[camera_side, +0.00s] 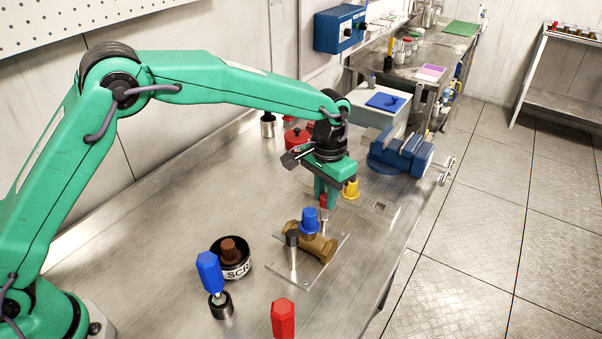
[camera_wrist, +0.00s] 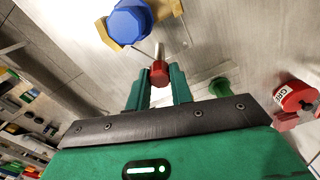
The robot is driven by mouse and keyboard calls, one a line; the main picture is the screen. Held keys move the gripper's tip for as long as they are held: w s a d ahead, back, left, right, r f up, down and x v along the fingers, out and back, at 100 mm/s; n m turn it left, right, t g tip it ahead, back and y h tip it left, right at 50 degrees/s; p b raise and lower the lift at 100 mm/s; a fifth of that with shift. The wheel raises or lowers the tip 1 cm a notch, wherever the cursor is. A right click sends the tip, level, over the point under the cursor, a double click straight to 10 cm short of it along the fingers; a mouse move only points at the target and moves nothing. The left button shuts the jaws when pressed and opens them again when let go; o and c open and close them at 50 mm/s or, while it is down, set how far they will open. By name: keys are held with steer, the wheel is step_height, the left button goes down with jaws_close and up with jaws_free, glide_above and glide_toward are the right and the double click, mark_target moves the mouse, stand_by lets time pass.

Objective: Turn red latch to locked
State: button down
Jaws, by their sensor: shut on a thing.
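The red latch (camera_side: 323,201) is a small red knob on a metal stem, at the far end of a clear plate (camera_side: 333,245). A brass valve body (camera_side: 322,247) with a blue cap (camera_side: 309,220) sits on the same plate. My gripper (camera_side: 325,193) reaches down over the latch. In the wrist view the latch's red end (camera_wrist: 159,74) sits between the two green fingers of my gripper (camera_wrist: 160,78), which are shut on it. The blue cap (camera_wrist: 130,22) shows just beyond it. The latch's locked or unlocked marking cannot be read.
A black-topped post (camera_side: 292,239) stands at the valve's near side. A yellow cap (camera_side: 351,189) and blue vise (camera_side: 400,152) are behind my gripper. A scrap bowl (camera_side: 236,269), blue-handled tool (camera_side: 209,272) and red handle (camera_side: 283,318) stand nearer. The bench's left middle is clear.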

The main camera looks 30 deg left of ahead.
steer(key=m, duration=0.6)
steer(key=shift+r, duration=0.15)
stand_by(0.4)
steer(key=c, duration=1.2)
jaws_free()
steer(key=shift+c, duration=0.2)
steer(key=shift+r, duration=3.85)
